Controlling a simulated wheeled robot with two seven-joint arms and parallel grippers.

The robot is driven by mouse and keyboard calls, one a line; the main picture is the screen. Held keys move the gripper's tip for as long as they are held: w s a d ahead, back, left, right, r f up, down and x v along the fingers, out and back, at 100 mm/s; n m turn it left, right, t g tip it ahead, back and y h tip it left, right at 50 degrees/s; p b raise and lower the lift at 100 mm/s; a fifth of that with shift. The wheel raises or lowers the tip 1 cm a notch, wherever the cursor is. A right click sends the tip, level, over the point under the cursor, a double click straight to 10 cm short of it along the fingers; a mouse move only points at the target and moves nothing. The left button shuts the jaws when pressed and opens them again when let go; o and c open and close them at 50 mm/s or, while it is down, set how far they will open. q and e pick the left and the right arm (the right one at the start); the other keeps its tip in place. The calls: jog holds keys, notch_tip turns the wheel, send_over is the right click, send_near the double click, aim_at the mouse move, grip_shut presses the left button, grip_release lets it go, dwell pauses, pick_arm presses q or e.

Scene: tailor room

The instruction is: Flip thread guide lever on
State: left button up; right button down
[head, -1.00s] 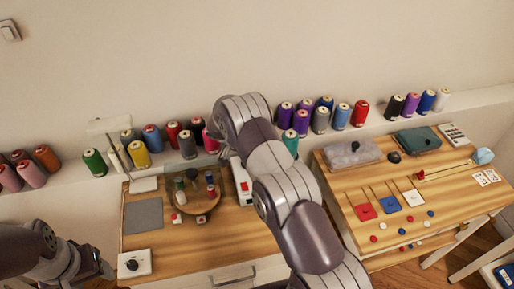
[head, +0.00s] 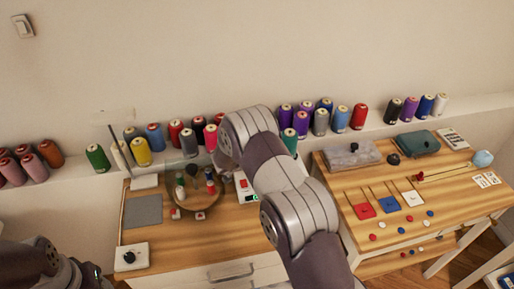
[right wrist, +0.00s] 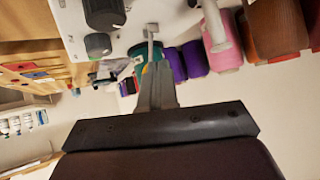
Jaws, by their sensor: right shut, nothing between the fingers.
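In the right wrist view, my right gripper (right wrist: 156,88) is shut and empty. Its fingertips are close to a small white lever-like part (right wrist: 150,32) that sticks out from a white panel (right wrist: 76,28); whether they touch it I cannot tell. I cannot be sure this part is the thread guide lever. Two dark round parts (right wrist: 98,45) stand on the panel. In the head view, my right arm hides the right gripper and covers part of a white and red device (head: 243,185) on the wooden table.
Thread cones (head: 141,152) line the shelf along the wall. A round stand with small spools (head: 205,203), a grey mat (head: 143,211) and a white box with a black knob (head: 132,257) are on the left table. The right table (head: 350,183) holds cloths and small coloured pieces.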

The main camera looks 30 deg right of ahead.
jog(key=shift+w+f, duration=0.15)
jog(key=shift+f, duration=0.05)
jog(key=shift+w+f, duration=0.35)
jog(key=shift+f, duration=0.05)
dwell(0.3)
jog(key=b+v, duration=0.1)
jog(key=v, duration=1.2)
jog(key=shift+w+r, duration=0.25)
jog(key=shift+d, duration=0.1)
